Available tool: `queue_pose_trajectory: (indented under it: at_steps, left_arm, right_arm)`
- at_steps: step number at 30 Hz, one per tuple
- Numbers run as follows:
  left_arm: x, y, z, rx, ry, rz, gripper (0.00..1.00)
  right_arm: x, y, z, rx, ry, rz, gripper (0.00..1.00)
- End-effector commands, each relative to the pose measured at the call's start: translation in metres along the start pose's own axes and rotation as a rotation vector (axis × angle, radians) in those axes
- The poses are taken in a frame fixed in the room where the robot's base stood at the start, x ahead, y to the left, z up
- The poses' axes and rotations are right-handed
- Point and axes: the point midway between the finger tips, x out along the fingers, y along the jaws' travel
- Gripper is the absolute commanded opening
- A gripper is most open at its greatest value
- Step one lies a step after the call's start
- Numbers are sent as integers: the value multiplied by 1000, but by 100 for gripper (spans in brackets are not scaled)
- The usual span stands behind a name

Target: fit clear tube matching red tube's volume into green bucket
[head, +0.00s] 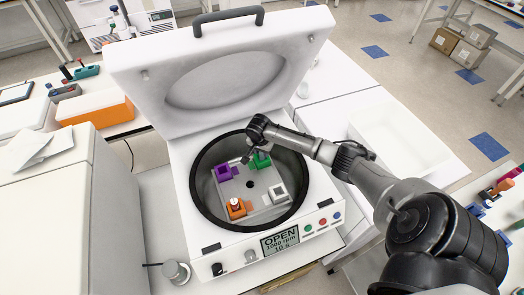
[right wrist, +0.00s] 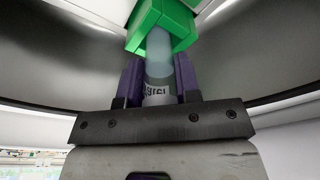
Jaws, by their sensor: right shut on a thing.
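The open centrifuge (head: 190,240) holds purple (head: 227,172), green (head: 262,160), orange (head: 236,209) and white (head: 278,194) buckets in its rotor. A small tube (head: 235,201) stands in the orange bucket; its colour is hard to tell. My right gripper (head: 250,155) is inside the bowl at the green bucket, partly covering it. In the right wrist view its purple fingers are shut on a clear tube (right wrist: 159,70) with a printed label. The tube's far end is at the mouth of the green bucket (right wrist: 163,25), seemingly partly inside; the depth is hidden. My left gripper is not in view.
The raised centrifuge lid (head: 220,75) stands behind the bowl, and the bowl's dark rim (head: 196,205) surrounds the rotor. The front display reads OPEN. An orange box (head: 95,107) is at the left, and a white tray (head: 400,140) is at the right.

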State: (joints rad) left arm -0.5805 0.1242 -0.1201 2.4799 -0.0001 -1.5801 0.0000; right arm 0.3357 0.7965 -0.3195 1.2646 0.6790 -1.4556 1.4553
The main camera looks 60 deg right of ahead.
Motion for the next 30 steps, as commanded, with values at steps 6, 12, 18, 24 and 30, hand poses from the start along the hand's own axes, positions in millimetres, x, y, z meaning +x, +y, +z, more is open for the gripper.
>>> queue_pose_trajectory:
  at_steps: [6, 12, 18, 24, 30]
  left_arm:
    - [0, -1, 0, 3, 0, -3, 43]
    - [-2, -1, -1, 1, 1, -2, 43]
    - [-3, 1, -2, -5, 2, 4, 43]
    - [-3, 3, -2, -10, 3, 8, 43]
    - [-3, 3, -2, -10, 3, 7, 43]
  right_arm:
    - [-1, 0, 0, 0, 1, 0, 0]
    - [4, 0, 0, 0, 0, 0, 0]
    - [10, 0, 1, 0, 1, 0, 0]
    - [11, 0, 2, -1, 1, 0, 34]
    - [11, 0, 2, -1, 1, 0, 53]
